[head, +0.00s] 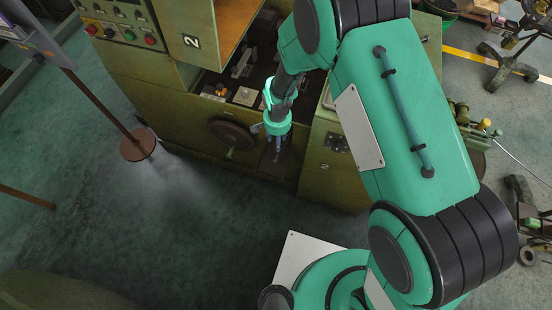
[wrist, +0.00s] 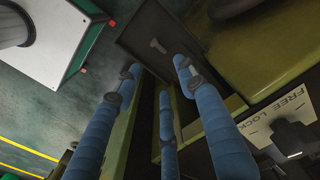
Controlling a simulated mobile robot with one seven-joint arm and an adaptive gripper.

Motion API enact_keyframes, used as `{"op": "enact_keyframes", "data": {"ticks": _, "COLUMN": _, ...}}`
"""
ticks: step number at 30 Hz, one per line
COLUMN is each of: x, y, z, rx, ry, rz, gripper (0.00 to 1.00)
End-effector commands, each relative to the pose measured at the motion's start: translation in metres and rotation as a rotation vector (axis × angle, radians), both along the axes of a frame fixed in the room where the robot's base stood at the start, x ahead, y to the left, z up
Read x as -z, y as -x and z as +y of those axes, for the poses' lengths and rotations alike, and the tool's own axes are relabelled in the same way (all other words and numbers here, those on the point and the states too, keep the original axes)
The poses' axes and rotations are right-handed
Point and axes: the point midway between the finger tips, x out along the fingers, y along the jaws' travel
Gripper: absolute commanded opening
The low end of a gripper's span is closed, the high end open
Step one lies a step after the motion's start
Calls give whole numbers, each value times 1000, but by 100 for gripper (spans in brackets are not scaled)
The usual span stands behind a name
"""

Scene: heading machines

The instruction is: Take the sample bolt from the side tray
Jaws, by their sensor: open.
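A small grey bolt (wrist: 157,45) lies in a dark, shallow rectangular tray (wrist: 190,25) in the wrist view. My gripper (wrist: 158,76) has three blue fingers, spread apart and empty. In the picture, the fingertips reach over the near part of the tray, with the bolt just beyond them; the height between them is hard to tell. In the head view my gripper (head: 276,143) points down at the front of the green machine, over a dark recess. The bolt cannot be made out there, hidden or too small.
The green machine (head: 180,110) has a dark handwheel (head: 232,135) left of my gripper and an open panel marked 2 (head: 190,30) above. A plate marked FREE LOCK (wrist: 285,115) sits right of the tray. A pole's round base (head: 137,146) stands on the open floor at left.

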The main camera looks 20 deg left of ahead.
Motion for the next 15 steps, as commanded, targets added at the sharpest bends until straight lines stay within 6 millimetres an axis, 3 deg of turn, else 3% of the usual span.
{"op": "enact_keyframes", "data": {"ticks": 15, "x": 10, "y": 3, "z": 1, "rx": 13, "ry": 4, "rz": 4, "gripper": 40}}
